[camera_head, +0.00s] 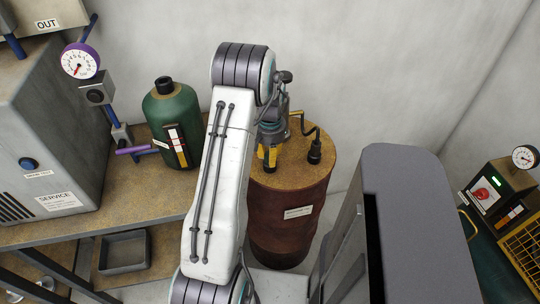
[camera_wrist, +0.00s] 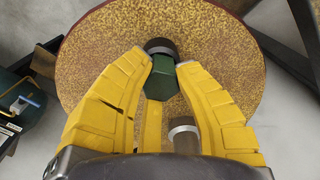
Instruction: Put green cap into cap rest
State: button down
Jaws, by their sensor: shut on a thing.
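A grey cylinder (camera_wrist: 183,135) shows below, between the fingers. In the head view my gripper (camera_head: 269,162) points down over the left part of the drum top (camera_head: 300,177). The cap is not clear in that view, and my arm hides part of the area.
A green canister (camera_head: 175,115) with a dark neck stands on the bench left of my arm. A bent pipe with a dark fitting (camera_head: 314,150) stands on the right of the drum. A grey machine (camera_head: 45,140) is at far left. A control box (camera_head: 498,190) stands far right.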

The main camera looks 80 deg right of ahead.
jog(key=shift+c, duration=1.7)
grip_release()
jog(key=shift+r, duration=0.1)
jog(key=shift+r+p, duration=2.3)
jog(key=shift+r, duration=1.1)
